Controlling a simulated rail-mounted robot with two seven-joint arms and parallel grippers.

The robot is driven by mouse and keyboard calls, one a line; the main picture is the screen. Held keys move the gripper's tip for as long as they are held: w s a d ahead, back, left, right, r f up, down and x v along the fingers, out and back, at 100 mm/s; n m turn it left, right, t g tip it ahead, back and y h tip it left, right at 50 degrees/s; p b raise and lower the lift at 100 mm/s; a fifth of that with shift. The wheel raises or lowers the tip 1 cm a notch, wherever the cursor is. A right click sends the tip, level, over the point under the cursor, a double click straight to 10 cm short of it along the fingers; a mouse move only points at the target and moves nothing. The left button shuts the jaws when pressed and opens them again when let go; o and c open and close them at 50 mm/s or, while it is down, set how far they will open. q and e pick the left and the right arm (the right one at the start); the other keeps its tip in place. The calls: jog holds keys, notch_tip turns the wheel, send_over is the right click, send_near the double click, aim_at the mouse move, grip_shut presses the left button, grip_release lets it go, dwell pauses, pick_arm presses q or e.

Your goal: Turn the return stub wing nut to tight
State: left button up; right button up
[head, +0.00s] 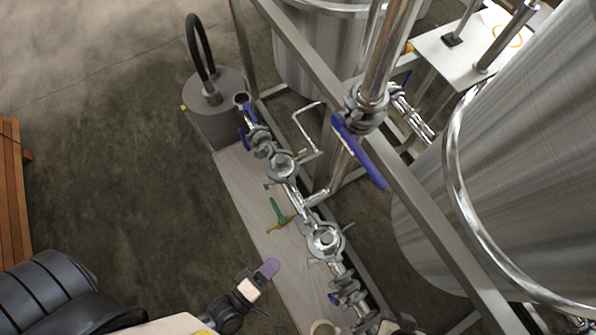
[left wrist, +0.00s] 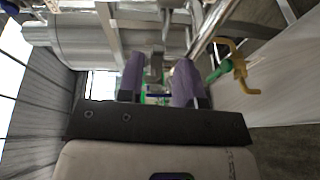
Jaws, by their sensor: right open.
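A steel pipe line with several clamps runs from the round grey pump toward the bottom of the head view. Small wing nuts show beside its clamps (head: 325,240) (head: 281,166); I cannot tell which is the return stub's. My left gripper (head: 266,269) is left of the line, over the pale plinth and apart from the pipes. In the left wrist view its two purple fingers (left wrist: 159,82) are apart, with metal parts visible beyond the gap. No object is clearly held. I cannot make out my right gripper's fingers.
Blue handles (head: 358,152) jut out near the frame rails (head: 400,200). A large steel tank (head: 530,170) fills the right. The pump (head: 215,105) is at the back left. Open floor lies left of the plinth (head: 240,180).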

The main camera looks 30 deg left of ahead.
pick_arm(q)
notch_tip(320, 180, down, 2)
jog(key=s+n+y+b, duration=0.1)
jog(key=n, duration=0.1)
jog(key=t, duration=0.1)
send_near(305, 224)
jog(key=w, duration=0.7)
jog(key=shift+w+d+f, duration=0.2)
jog(key=shift+d+f, duration=0.15)
jog(key=shift+f, duration=0.05)
grip_shut()
